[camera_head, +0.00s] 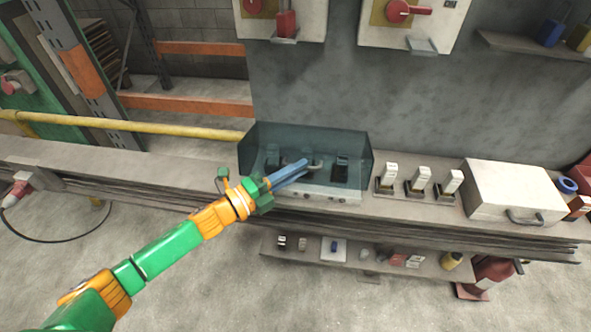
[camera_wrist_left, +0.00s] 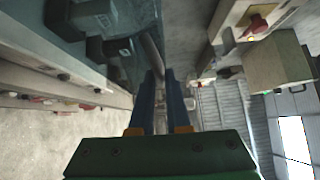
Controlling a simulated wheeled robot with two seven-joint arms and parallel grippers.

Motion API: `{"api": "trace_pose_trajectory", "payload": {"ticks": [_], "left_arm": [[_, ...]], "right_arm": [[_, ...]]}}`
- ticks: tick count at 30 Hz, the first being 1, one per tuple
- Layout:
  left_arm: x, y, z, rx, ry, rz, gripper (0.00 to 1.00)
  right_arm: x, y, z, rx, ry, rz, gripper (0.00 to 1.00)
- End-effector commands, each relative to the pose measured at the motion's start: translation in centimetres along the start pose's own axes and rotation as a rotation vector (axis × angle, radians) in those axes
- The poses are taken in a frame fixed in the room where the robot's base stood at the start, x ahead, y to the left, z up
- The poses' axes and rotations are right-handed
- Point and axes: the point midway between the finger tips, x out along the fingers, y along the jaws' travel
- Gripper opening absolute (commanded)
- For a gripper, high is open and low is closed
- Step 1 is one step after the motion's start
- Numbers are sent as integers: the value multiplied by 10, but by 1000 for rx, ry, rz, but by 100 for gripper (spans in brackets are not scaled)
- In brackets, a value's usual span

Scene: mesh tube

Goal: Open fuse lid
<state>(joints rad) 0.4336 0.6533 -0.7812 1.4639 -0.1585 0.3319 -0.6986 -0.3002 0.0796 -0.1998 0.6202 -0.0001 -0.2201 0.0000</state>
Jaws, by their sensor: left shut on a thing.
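The fuse lid (camera_head: 256,143) is a see-through, dark teal cover on the bench against the grey panel. It appears to be down over the fuse box, and dark fuse parts show through it. Its pale curved handle (camera_head: 318,165) is at the front middle. My left gripper (camera_head: 304,168) reaches in from the left with its blue fingers at this handle, shut on it. In the left wrist view, the fingers (camera_wrist_left: 160,76) are close together, with a grey bar, likely the handle (camera_wrist_left: 152,48), just beyond their tips. The exact contact is partly hidden. My right gripper is not in view.
Several fuses (camera_head: 418,183) stand in a row right of the lid, beside a white metal case (camera_head: 512,190). A lower shelf (camera_head: 345,256) holds small parts. Switch boxes with red handles (camera_head: 400,12) hang above. A yellow pipe (camera_head: 130,127) runs along the left.

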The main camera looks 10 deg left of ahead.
Motion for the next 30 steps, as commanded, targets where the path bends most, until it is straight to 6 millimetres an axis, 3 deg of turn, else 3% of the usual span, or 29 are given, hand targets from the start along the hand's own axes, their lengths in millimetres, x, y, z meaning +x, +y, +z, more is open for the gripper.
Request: {"api": "trace_pose_trajectory", "payload": {"ticks": [1,3,12,30], "left_arm": [[2,-15,2,1,0,-4,0],[4,-24,4,3,0,-4,0],[14,-54,14,1,0,-3,0],[20,-64,20,0,1,-3,0]], "right_arm": [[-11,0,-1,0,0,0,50],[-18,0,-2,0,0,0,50],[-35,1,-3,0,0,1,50],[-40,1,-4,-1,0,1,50]]}}
